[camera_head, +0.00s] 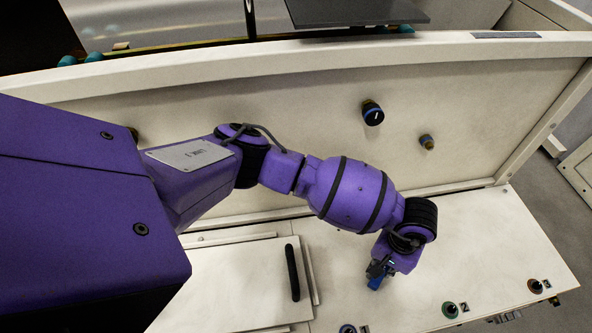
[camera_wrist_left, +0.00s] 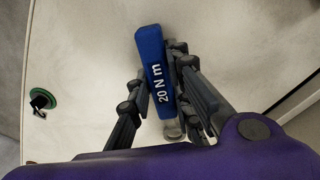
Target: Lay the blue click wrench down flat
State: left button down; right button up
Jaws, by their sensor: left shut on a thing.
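The blue click wrench (camera_wrist_left: 154,60) is marked "20 N m" and sits between the fingers of my left gripper (camera_wrist_left: 168,78). In the wrist view its blue part points away from the palm, and a round metallic end shows low between the fingers. In the head view only a small blue part of the wrench (camera_head: 375,283) shows below my left gripper (camera_head: 380,270), above the pale worktop (camera_head: 400,306). The rest is hidden by the gripper. I cannot tell whether the wrench touches the worktop. My right gripper is not in view.
Numbered knobs stand along the worktop's front, including a green-ringed one (camera_head: 450,309) and an orange-ringed one (camera_head: 535,286). A panel with a black handle (camera_head: 292,272) lies left of the gripper. The back wall carries a blue-ringed black knob (camera_head: 372,113) and a smaller knob (camera_head: 426,141).

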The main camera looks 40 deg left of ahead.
pick_arm(q)
jog(key=shift+w+f, duration=0.1)
jog(key=shift+f, duration=0.1)
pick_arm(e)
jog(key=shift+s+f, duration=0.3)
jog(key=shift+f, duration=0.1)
pick_arm(q)
jog(key=c, duration=1.5)
grip_release()
jog(key=shift+c, duration=0.2)
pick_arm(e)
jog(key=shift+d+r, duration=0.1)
pick_arm(q)
jog(key=shift+r, duration=0.1)
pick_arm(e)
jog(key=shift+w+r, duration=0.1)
